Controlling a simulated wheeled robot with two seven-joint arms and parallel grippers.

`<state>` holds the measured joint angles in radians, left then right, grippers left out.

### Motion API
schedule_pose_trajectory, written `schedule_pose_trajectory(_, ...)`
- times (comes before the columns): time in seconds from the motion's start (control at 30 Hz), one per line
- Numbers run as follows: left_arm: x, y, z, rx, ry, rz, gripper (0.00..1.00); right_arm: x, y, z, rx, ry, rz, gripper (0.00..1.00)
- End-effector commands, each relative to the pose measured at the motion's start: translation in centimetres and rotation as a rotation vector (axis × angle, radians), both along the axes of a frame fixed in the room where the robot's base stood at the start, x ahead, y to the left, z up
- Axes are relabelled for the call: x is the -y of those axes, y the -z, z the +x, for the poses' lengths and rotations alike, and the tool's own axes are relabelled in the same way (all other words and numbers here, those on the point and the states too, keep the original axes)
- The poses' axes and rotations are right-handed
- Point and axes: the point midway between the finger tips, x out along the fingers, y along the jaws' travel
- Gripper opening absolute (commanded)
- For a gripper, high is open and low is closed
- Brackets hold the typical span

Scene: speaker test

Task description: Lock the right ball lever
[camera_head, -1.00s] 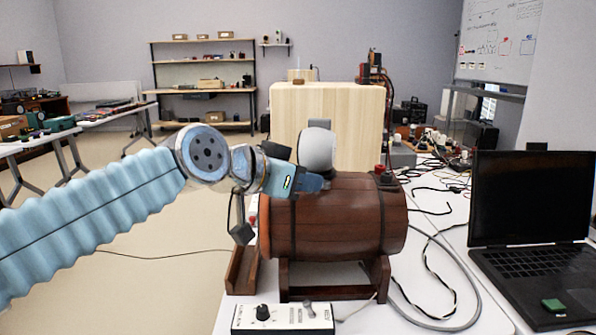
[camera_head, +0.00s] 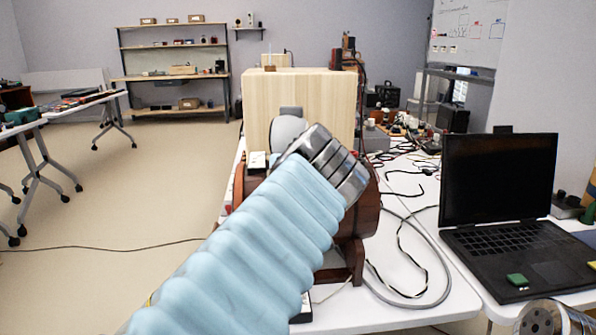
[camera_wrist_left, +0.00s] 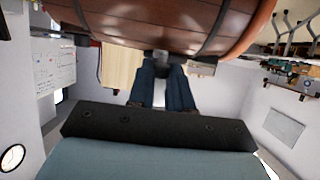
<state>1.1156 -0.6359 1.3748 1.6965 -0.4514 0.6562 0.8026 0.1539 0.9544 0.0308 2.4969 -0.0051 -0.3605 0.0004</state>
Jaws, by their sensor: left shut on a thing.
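The brown wooden barrel (camera_head: 364,212) lies on its side on a dark wooden stand (camera_head: 340,272) in the head view, mostly hidden behind my left arm. In the left wrist view the barrel (camera_wrist_left: 150,22) fills the top, with dark bands. My left gripper (camera_wrist_left: 163,66) is at the barrel's edge there, its two dark blue fingers close together on a small dark piece (camera_wrist_left: 161,56). This piece looks like a lever part, but I cannot tell which one. The left gripper's fingers are hidden in the head view.
An open black laptop (camera_head: 497,185) stands on the white table (camera_head: 440,312) at the right. Cables (camera_head: 428,265) lie between it and the barrel. A pale wooden box (camera_head: 300,95) stands behind the barrel. Floor at the left is open.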

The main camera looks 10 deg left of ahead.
Motion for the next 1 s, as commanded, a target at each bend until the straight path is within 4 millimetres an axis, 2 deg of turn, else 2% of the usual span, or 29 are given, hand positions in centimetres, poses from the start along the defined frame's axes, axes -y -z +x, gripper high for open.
schedule_pose_trajectory(0.6,0.36,0.04,0.01,-0.002,-0.043,-0.001,0.00,0.00,-0.04,0.00,0.000,0.000,0.000,0.00)
schedule_pose_trajectory(0.63,0.36,0.04,0.01,-0.002,-0.043,-0.001,0.21,0.00,-0.04,0.00,0.000,0.000,0.000,0.00)
schedule_pose_trajectory(0.8,0.33,0.03,0.02,-0.001,-0.043,-0.001,0.45,0.00,-0.05,0.00,0.000,0.000,0.000,0.00)
schedule_pose_trajectory(1.0,0.29,0.00,0.03,-0.001,-0.043,-0.001,0.45,0.00,-0.05,0.00,0.000,0.000,0.000,0.00)
